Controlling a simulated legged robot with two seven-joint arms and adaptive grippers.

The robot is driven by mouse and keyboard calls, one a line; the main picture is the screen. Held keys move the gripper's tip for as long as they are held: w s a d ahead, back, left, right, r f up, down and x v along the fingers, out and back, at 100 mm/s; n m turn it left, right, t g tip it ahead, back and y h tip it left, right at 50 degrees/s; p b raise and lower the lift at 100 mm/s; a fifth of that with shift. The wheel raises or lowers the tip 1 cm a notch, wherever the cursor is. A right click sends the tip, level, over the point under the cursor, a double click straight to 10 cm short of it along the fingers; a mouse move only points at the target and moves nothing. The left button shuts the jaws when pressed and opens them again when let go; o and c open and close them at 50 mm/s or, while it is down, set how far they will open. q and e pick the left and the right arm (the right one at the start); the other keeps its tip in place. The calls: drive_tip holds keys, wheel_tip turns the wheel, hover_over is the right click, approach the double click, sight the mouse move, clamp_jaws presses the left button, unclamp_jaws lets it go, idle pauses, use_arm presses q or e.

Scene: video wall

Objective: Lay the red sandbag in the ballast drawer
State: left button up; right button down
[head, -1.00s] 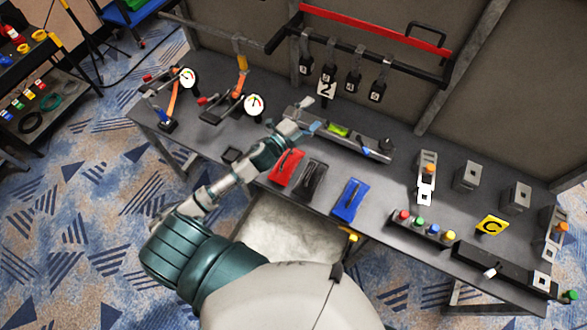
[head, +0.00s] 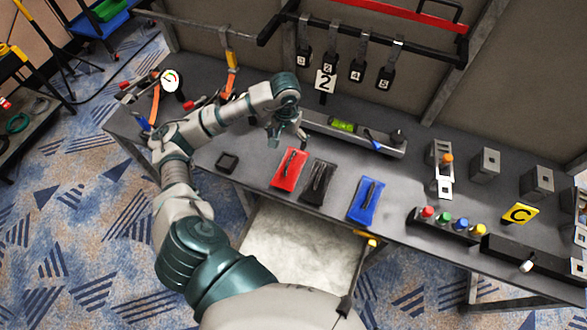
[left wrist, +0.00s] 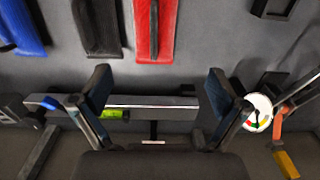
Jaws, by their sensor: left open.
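The red sandbag (head: 290,168) lies on the grey table near its front edge, with a dark strap along its top. It also shows at the top of the left wrist view (left wrist: 156,30). My left gripper (head: 289,138) points down above the table, just behind the red sandbag. In the left wrist view its two fingers (left wrist: 160,90) are wide apart with nothing between them, and the bag is beyond them. The ballast drawer (head: 298,248) is pulled out below the table's front edge, with a pale bottom. My right gripper is not in view.
A black sandbag (head: 318,184) lies close beside the red one, and a blue sandbag (head: 367,200) lies farther right. A grey rail with a green level (head: 343,126) stands behind them. A small black tray (head: 227,162) sits to the left. My forearm crosses the table's left part.

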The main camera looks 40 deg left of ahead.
sight(290, 166)
use_arm(q)
drive_tip(key=f, duration=1)
drive_tip(key=shift+d+f, duration=0.3)
drive_tip(key=f, duration=0.5)
drive_tip(key=shift+w+f, duration=0.15)
drive_tip(key=shift+w, duration=0.1)
drive_tip(key=shift+d, duration=0.1)
drive_tip(key=c, duration=0.9)
clamp_jaws()
